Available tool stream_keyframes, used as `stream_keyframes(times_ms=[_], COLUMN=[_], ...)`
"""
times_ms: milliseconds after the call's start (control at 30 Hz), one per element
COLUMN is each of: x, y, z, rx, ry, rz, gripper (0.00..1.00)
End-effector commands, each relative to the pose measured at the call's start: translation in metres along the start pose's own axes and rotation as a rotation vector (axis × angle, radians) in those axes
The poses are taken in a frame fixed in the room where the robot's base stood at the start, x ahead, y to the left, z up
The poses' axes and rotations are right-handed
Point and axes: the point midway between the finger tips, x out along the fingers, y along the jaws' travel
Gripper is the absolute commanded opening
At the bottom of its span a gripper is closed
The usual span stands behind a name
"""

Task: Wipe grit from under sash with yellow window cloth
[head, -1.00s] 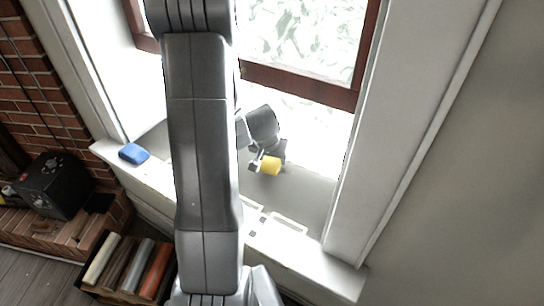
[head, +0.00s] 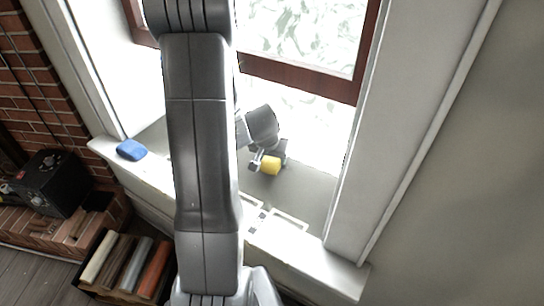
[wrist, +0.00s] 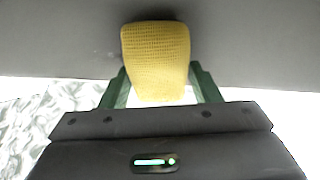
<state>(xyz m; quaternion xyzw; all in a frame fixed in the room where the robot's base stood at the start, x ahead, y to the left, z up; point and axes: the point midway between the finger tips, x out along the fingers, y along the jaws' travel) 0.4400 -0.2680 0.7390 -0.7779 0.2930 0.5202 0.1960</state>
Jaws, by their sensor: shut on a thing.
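The yellow window cloth (wrist: 156,55) is a rounded, textured pad held between the two green fingers of my gripper (wrist: 158,88) in the wrist view. In the head view my gripper (head: 263,163) is over the grey sill (head: 300,197), with the yellow cloth (head: 271,165) at its tip. The gripper is shut on the cloth. The cloth is at or just above the sill; I cannot tell whether it touches. The red-brown sash (head: 300,79) is raised above the bright opening. Faint dark specks show on the grey surface near the cloth in the wrist view. My arm hides part of the sill.
A blue item (head: 131,150) lies at the sill's left end. Pale rectangular outlines with small dark squares (head: 262,215) mark the front of the sill. A black box (head: 50,182) sits on the brick hearth, and a crate of rolls (head: 124,270) stands below. White window trim (head: 395,140) bounds the right.

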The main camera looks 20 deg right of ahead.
Motion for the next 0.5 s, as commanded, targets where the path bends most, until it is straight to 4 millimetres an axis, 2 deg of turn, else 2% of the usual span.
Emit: stream_keyframes(times_ms=[233,500], x=[0.001,-0.003], y=[0.003,0.026], z=[0.001,0.005], rx=[0.002,0.003], ry=[0.0,0.0], rz=[0.0,0.001], gripper=[0.31,0.31])
